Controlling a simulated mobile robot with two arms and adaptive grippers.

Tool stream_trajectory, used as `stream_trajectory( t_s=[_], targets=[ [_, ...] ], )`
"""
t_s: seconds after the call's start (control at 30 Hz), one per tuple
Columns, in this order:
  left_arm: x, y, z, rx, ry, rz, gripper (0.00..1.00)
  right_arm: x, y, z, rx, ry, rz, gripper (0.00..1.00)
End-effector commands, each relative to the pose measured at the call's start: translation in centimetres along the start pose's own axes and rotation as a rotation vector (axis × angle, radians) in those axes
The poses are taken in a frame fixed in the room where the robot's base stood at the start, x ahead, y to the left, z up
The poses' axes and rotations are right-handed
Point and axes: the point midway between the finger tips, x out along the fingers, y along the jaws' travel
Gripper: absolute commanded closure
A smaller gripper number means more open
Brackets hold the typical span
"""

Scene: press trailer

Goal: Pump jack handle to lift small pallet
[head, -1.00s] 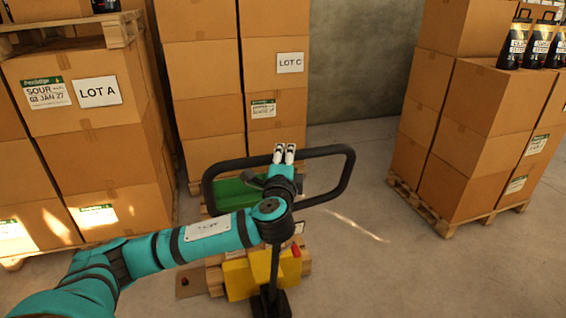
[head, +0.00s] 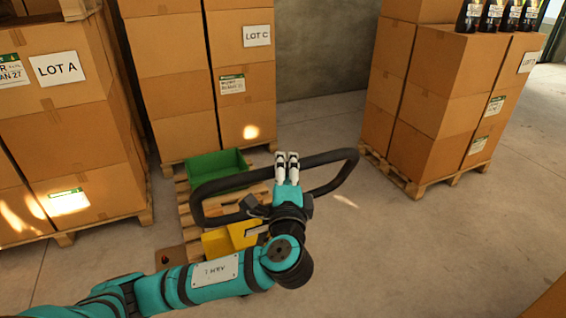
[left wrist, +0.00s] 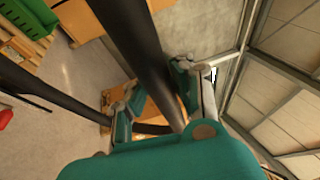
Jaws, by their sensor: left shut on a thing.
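The black loop-shaped jack handle (head: 335,157) stands out in front of me in the head view. My left gripper (head: 287,160) is shut on the handle's far top bar, near its middle. In the left wrist view the black handle bar (left wrist: 140,45) passes between the fingers of the left gripper (left wrist: 165,105). The small wooden pallet (head: 186,207) lies on the floor behind the handle. It bears a green bin (head: 215,163) and a yellow bin (head: 222,240). The lower jack is hidden by my left arm. My right gripper is not in view.
Tall box stacks on pallets stand at the left, LOT A (head: 62,70), the back, LOT C (head: 245,70), and the right (head: 420,130), with dark packages (head: 490,15) on top. Concrete floor (head: 400,235) is free to the right of the handle.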

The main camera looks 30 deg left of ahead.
Motion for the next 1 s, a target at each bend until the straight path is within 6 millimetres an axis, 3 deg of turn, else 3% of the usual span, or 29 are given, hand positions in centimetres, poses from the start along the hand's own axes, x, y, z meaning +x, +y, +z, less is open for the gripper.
stream_trajectory(
  t_s=[0.07, 0.1, 0.3, 0.67, 1.0],
  targets=[
    [0.0, 0.2, 0.0, 0.004, -0.001, 0.004, 1.0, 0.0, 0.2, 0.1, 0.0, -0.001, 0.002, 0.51],
    [0.0, 0.2, 0.0, 0.004, -0.001, 0.004, 0.76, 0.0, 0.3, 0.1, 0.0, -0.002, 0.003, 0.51],
    [0.1, 0.1, 0.0, 0.002, -0.001, 0.001, 0.51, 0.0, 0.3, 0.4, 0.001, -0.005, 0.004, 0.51],
    [-0.7, 0.0, 0.0, -0.001, 0.002, 0.0, 0.51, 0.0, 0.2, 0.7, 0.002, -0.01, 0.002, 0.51],
    [-7.3, 0.1, -0.1, -0.003, 0.003, 0.005, 0.51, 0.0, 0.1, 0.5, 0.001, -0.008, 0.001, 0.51]
  ],
)
